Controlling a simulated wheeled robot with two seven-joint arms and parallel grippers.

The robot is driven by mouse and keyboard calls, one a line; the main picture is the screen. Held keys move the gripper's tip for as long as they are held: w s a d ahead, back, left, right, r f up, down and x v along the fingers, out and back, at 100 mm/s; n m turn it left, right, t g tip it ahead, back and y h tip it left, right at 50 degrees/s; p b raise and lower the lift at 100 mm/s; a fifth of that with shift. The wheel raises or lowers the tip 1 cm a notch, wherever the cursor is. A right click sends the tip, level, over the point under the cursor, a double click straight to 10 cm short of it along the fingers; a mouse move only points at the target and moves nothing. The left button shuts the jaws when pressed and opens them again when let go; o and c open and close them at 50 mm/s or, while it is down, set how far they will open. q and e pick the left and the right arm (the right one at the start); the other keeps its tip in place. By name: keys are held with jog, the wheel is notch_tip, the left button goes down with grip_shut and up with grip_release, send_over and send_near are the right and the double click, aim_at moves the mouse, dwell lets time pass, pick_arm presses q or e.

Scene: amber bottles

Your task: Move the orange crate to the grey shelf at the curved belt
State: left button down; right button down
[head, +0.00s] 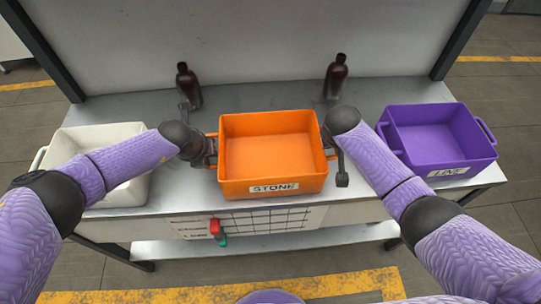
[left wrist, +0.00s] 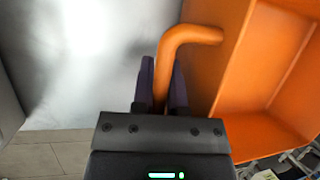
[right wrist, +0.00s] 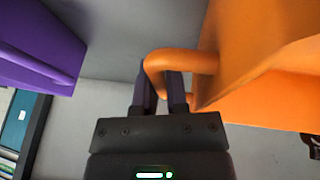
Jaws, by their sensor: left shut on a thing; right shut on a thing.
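The orange crate (head: 272,153) is at the middle of the grey workbench, empty, with a label reading "STONE" on its front. Whether its base touches the bench top I cannot tell. My left gripper (head: 208,150) is shut on the crate's left handle, an orange bar (left wrist: 185,38) between its fingers in the left wrist view. My right gripper (head: 333,150) is shut on the right handle (right wrist: 180,60), seen between the fingers in the right wrist view. No grey shelf at a curved belt can be made out.
A white crate (head: 120,188) stands left on the bench (head: 215,100), a purple crate (head: 440,140) right. Two dark amber bottles (head: 188,85) (head: 336,77) stand behind the orange crate. Red and green items (head: 217,230) are at the bench front. Yellow floor markings (head: 330,287) lie nearer.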

pick_arm(q)
jog(key=shift+r, duration=0.1)
pick_arm(e)
jog(key=shift+r, duration=0.1)
